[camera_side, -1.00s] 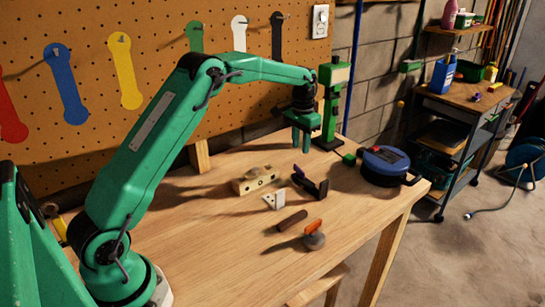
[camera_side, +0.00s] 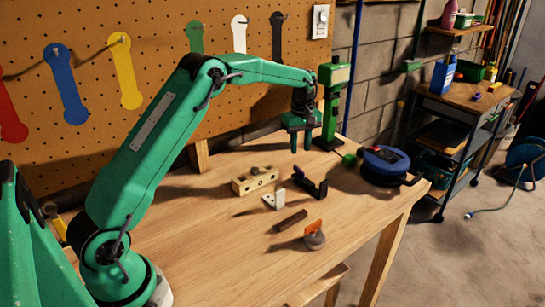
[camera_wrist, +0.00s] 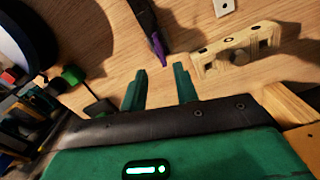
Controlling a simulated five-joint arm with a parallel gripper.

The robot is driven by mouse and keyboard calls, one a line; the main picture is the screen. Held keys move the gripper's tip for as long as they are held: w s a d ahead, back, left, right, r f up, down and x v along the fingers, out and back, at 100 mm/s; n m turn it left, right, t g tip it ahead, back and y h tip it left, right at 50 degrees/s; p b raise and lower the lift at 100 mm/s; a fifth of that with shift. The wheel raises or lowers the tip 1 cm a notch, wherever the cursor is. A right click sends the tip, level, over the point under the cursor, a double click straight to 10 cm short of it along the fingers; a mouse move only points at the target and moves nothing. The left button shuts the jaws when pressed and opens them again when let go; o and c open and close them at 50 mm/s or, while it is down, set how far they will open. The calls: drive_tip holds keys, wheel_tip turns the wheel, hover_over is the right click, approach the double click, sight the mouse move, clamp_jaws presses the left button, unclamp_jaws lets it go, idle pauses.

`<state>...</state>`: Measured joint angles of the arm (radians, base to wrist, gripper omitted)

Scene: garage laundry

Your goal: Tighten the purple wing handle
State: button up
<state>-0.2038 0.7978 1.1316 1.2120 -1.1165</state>
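The purple wing handle (camera_wrist: 158,46) shows as a narrow purple piece at the end of a dark bracket (camera_wrist: 138,20) in the wrist view. In the side view the black bracket (camera_side: 314,189) lies on the bench, with the small purple piece (camera_side: 299,169) at its back left end. My gripper (camera_side: 300,142) hangs above the bench behind the bracket, fingers pointing down. In the wrist view my gripper (camera_wrist: 157,84) has its two green fingers apart with nothing between them. The purple piece lies just beyond the fingertips in that picture, apart from them.
A wooden block with holes (camera_side: 255,181), a white bracket (camera_side: 274,200), a dark bar (camera_side: 291,221) and an orange piece on a grey round base (camera_side: 314,238) lie nearby. A blue-topped round device (camera_side: 385,165) and a green stand (camera_side: 331,105) are to the right. The bench's front left is clear.

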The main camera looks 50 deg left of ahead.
sight(299, 168)
drive_tip(key=shift+n, duration=0.4)
drive_tip(key=shift+f, duration=0.15)
drive_tip(key=shift+f, duration=3.8)
drive_tip(key=shift+c, duration=0.2)
clamp_jaws()
